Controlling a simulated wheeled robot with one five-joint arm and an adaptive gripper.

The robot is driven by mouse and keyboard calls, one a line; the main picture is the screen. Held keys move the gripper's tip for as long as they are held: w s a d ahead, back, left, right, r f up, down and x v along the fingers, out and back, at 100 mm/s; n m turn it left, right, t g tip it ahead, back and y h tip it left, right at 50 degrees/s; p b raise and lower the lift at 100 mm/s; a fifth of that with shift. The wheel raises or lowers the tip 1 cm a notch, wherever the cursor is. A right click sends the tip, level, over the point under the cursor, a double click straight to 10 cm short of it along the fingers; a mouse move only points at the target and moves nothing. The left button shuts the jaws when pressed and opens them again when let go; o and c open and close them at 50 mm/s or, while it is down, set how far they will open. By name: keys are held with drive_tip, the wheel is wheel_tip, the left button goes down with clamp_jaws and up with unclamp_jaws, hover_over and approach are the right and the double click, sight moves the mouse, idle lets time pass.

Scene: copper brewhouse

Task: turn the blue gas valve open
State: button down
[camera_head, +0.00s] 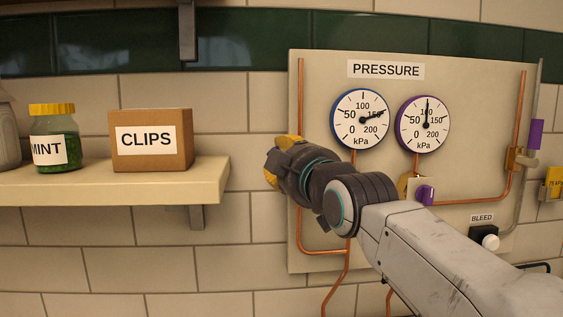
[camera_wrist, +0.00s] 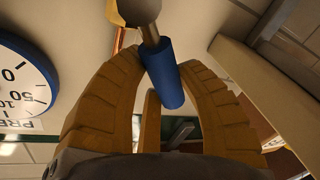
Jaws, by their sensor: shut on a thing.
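In the head view my gripper (camera_head: 278,160) is at the left edge of the pressure board (camera_head: 460,72) and hides the blue handle. The blue-rimmed gauge (camera_head: 360,118) is just right of and above my gripper; its needle points near 150. It also shows partly in the wrist view (camera_wrist: 22,75).
A purple-rimmed gauge (camera_head: 422,124) reads about 100. A purple handle (camera_head: 536,135) and a white BLEED button (camera_head: 490,237) are at the right. A shelf (camera_head: 100,193) at the left bears a CLIPS box (camera_head: 151,158) and a MINT jar (camera_head: 55,150). Copper pipes (camera_head: 301,110) run along the board.

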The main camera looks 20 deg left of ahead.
drive_tip(key=m, duration=0.1)
drive_tip(key=d+m+b, duration=0.1)
drive_tip(key=m, duration=0.1)
drive_tip(key=shift+w+d+r+t, duration=0.25)
drive_tip(key=shift+w+r+t, duration=0.05)
drive_tip(key=shift+w+t, duration=0.1)
drive_tip(key=shift+w+d+r+m+t+b, duration=0.1)
drive_tip(key=shift+w+d+m+t+b, duration=0.2)
drive_tip(key=shift+m, duration=0.45)
drive_tip(key=shift+w+d+r+m+t+b, duration=0.1)
drive_tip(key=shift+d+m+b, duration=0.25)
drive_tip(key=shift+m, duration=0.35)
drive_tip(key=shift+w+d+m+t+b, duration=0.1)
drive_tip(key=shift+w+d+m+b, duration=0.2)
drive_tip(key=shift+m, duration=0.45)
drive_tip(key=shift+s+d, duration=0.1)
drive_tip(key=c, duration=0.8)
unclamp_jaws()
drive_tip(key=shift+o, duration=0.2)
drive_tip(key=v, duration=1.2)
drive_tip(key=shift+d+f, duration=0.1)
